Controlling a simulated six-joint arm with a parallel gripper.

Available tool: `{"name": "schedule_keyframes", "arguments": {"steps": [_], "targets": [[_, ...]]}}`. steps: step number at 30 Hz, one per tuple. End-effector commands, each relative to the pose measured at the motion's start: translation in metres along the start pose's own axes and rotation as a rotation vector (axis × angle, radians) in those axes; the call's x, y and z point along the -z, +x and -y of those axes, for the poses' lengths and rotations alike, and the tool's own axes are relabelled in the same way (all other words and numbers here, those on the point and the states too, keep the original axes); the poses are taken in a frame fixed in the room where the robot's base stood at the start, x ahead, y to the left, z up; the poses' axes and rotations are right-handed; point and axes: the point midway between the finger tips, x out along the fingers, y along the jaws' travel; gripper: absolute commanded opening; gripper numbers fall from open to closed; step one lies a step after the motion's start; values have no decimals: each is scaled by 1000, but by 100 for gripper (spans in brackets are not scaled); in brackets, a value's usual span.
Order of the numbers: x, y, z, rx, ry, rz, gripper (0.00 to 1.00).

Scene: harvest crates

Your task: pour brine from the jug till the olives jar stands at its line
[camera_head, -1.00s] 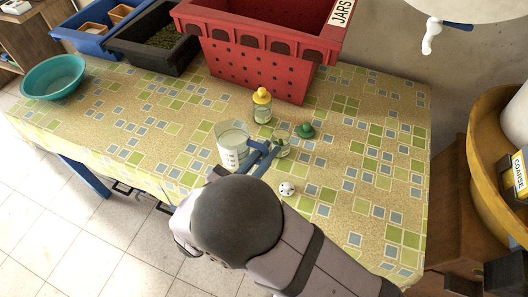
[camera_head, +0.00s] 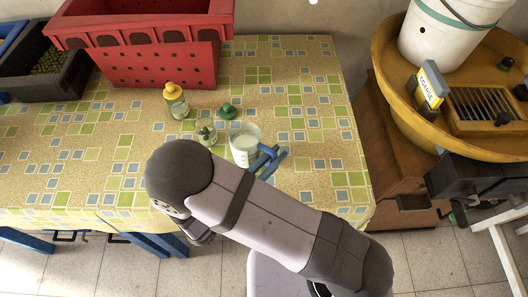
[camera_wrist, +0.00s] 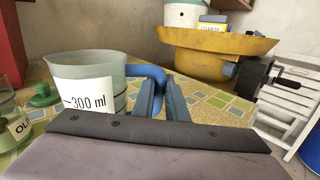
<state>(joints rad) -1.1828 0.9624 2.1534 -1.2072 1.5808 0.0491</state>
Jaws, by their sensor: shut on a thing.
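The clear jug (camera_head: 243,150) with a blue handle stands upright just right of the olives jar (camera_head: 207,134). In the wrist view the jug (camera_wrist: 75,70) shows a white label reading 300 ml. I cannot tell if its base touches the table. My gripper (camera_head: 266,158) is shut on the jug's handle (camera_wrist: 148,71). The olives jar is small, open and upright, with green olives in it; only its edge and part of its label show in the wrist view (camera_wrist: 10,128). Its line and liquid level are too small to read. A green lid (camera_head: 228,111) lies behind it.
A yellow-topped jar (camera_head: 176,103) stands behind the olives jar, to the left. A red crate (camera_head: 155,65) and a dark crate of olives (camera_head: 72,84) fill the back left. The tablecloth (camera_head: 305,100) is clear on the right. A yellow round stand (camera_head: 400,75) is beyond the table.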

Motion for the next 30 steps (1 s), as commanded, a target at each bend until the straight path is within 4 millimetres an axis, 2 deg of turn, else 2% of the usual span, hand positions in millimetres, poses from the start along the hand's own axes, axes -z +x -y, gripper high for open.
{"name": "schedule_keyframes", "arguments": {"steps": [13,30], "targets": [[-19,-2,-13,-5,-146,31,0],[-21,-3,-15,-5,-172,36,0]]}}
